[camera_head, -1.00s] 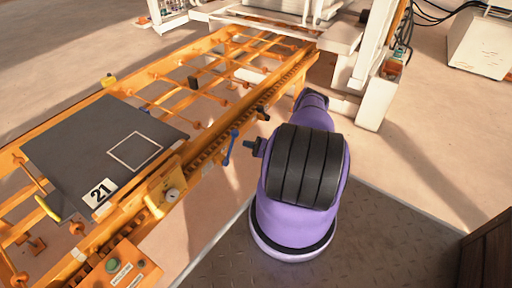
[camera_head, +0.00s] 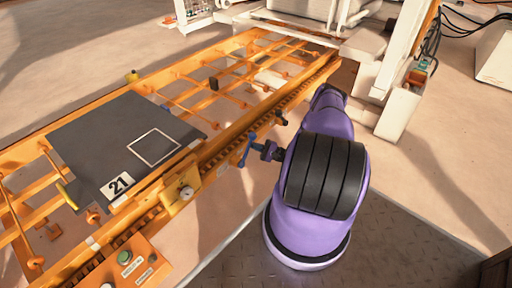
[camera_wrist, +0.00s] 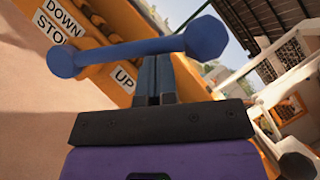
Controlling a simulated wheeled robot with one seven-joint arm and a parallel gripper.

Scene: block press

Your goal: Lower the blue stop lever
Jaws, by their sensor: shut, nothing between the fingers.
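The blue stop lever (camera_head: 246,151) stands on the near side rail of the orange conveyor frame. In the wrist view the blue lever (camera_wrist: 130,50) is a bar with a round knob at each end, slanting up to the right across the picture. My gripper (camera_head: 259,150) is beside the lever on its right in the head view. In the wrist view my gripper (camera_wrist: 155,75) has its fingers shut together, empty, with the tips meeting the bar's lower edge in the picture. I cannot tell whether they touch it. Labels reading DOWN, STOP and UP (camera_wrist: 123,78) sit behind the lever.
A dark grey plate (camera_head: 100,140) marked 21 lies on the orange frame (camera_head: 205,135). A gauge block (camera_head: 181,192) and a button box (camera_head: 125,265) are along the near rail. A white press post (camera_head: 400,105) stands at the back right.

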